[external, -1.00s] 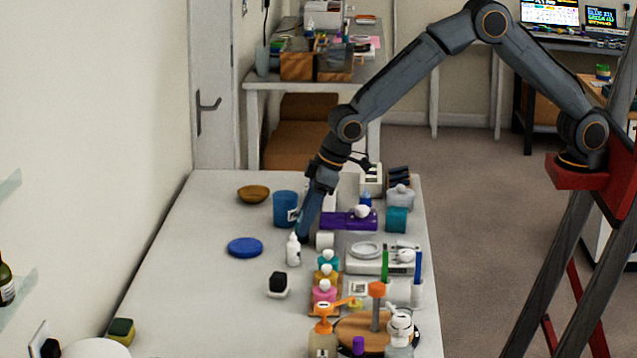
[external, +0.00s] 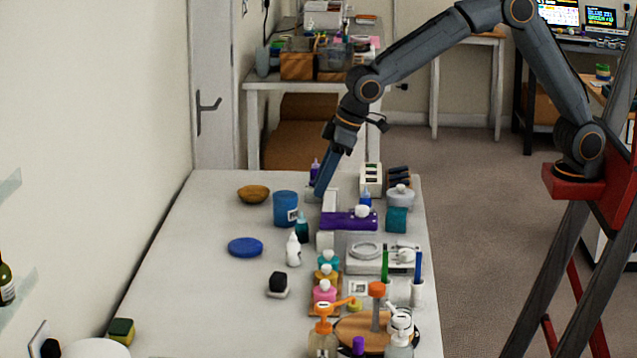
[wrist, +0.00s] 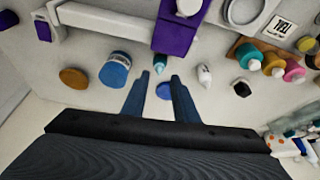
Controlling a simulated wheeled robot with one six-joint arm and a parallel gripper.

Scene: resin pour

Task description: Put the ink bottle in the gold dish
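A small dark teal dropper bottle (external: 302,229), which looks like the ink bottle though no label is readable, stands upright on the table. In the wrist view the teal bottle (wrist: 160,63) shows just past and between my fingertips. The gold dish (external: 253,194), a shallow brownish-gold bowl, sits at the far left of the table; it also shows in the wrist view (wrist: 73,80), left of my fingers, and looks empty. My gripper (external: 318,194) is open (wrist: 160,75), with nothing between its fingers, above and behind the teal bottle.
A blue cup (external: 286,209) stands between the dish and the teal bottle. A white dropper bottle (external: 293,250), a blue disc (external: 245,247) and a black-topped block (external: 279,284) are nearer. A purple piece (external: 347,220) lies right. The table's left side is mostly clear.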

